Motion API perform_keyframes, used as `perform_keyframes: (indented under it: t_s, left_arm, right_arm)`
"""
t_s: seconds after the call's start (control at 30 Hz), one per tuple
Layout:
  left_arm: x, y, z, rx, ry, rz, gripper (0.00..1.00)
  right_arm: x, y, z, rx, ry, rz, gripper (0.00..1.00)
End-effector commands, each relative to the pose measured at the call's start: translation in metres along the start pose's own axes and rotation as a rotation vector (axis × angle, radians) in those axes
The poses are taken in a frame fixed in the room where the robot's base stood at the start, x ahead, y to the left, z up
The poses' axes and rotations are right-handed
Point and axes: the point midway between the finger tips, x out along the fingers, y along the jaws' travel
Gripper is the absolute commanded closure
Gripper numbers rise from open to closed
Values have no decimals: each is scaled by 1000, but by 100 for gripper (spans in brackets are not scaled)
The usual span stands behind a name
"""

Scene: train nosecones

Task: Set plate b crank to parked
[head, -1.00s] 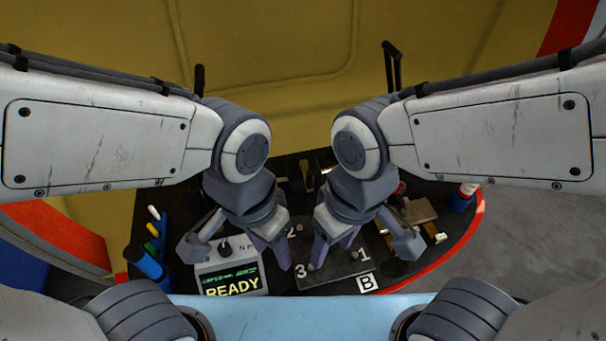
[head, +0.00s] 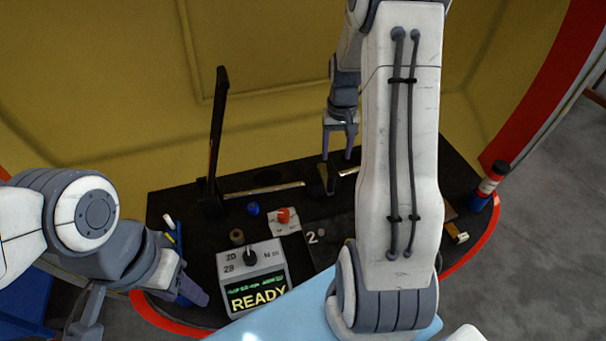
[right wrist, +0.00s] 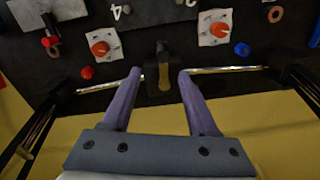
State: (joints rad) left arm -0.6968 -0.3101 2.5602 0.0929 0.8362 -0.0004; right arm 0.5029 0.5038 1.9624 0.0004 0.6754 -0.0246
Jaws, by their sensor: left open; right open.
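A dark upright post with a brownish face (right wrist: 160,75) stands at the back of the black desk, between two silver bars; the head view shows it too (head: 325,181). I cannot tell for sure that it is the plate B crank. My right gripper (head: 338,154) is open above it; in the right wrist view its purple fingers (right wrist: 157,80) lie to either side of the post, apart from it. The dark numbered plate (head: 318,260) shows its "2"; my right arm hides the rest and any "B" label. My left gripper (head: 192,290) is at the desk's left, holding nothing visible.
A tall black lever (head: 217,130) rises at the back left. A red knob on a white plate (head: 283,216) and a blue knob (head: 253,208) sit near it. A grey box reading "READY" (head: 254,275) stands in front. A bottle (head: 490,180) stands at the far right.

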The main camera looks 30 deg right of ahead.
Motion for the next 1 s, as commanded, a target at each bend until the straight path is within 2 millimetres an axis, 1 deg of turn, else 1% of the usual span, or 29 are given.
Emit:
perform_keyframes:
  t_s: [0.07,0.17,0.33,0.5,0.6,0.7,0.8,1.0]
  left_arm:
    - [0,0,0,0,0,0,50]
    - [-1,0,0,0,0,0,50]
    - [-2,0,0,0,0,0,50]
    - [-4,0,0,0,0,0,50]
    - [-5,0,0,0,0,0,50]
    - [-6,0,0,0,0,0,50]
    - [-6,0,0,0,0,0,50]
    - [-6,0,0,0,0,0,50]
  right_arm:
    - [5,3,-2,9,-1,1,40]
    - [15,-1,-1,3,-4,1,40]
    - [46,-6,0,-4,-6,0,40]
    - [77,-4,0,-2,-6,0,40]
    - [91,-3,-1,0,-4,0,40]
    - [100,-2,-1,1,-3,0,40]
    - [105,-1,-1,3,0,0,40]
    - [107,-1,-1,4,0,0,40]
